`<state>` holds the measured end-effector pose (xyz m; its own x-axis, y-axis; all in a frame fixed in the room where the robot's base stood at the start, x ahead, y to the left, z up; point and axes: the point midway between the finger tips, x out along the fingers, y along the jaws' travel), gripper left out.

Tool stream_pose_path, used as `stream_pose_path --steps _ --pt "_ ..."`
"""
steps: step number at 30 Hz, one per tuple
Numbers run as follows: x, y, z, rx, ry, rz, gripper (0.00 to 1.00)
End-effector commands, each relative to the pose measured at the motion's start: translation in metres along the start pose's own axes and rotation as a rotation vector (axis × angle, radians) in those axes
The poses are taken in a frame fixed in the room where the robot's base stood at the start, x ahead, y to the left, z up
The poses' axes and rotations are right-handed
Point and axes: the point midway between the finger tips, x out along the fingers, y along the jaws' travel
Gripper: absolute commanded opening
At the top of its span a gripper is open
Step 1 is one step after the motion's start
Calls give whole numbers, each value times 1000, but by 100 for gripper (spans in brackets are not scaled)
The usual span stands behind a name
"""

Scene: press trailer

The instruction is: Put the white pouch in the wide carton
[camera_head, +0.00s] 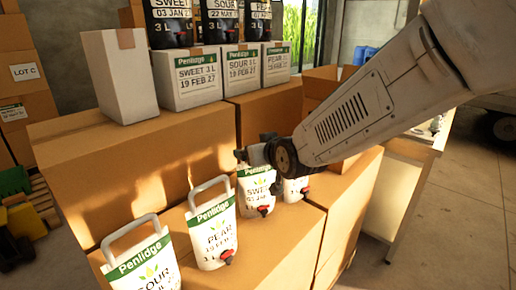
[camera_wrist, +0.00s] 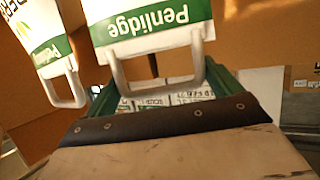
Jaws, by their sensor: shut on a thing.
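Several white pouches with green Penlidge bands and red taps stand in a row on brown cartons in the head view. The Sour pouch (camera_head: 146,262) and the Pear pouch (camera_head: 214,235) have their loop handles free. The Sweet pouch (camera_head: 257,188) is under my gripper (camera_head: 252,155), which is shut at its top and hides its handle. Another white pouch (camera_head: 296,189) is partly hidden behind it. In the wrist view, a white pouch (camera_wrist: 150,25) hangs upside down in the picture with its handle towards the jaws. An open brown carton (camera_head: 320,82) is partly hidden behind my arm; I cannot tell whether it is the wide carton.
White boxes (camera_head: 188,83) with dark pouches (camera_head: 168,24) on top stand on the brown cartons (camera_head: 130,160) behind the row. Bare floor (camera_head: 455,210) lies at the right.

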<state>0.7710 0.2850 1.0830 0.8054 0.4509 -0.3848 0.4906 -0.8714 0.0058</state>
Motion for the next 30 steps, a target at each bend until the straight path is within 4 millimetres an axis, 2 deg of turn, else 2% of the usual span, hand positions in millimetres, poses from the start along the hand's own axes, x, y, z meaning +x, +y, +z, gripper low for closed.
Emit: stream_pose_path --steps 2,10,13,24,30 --pt "0 0 1 0 0 0 100" --pt "-1 0 -2 0 1 0 100" --pt "-10 0 -3 0 1 0 100" --pt "-83 0 -3 0 3 0 100" --pt "-110 0 -3 -1 2 0 100"
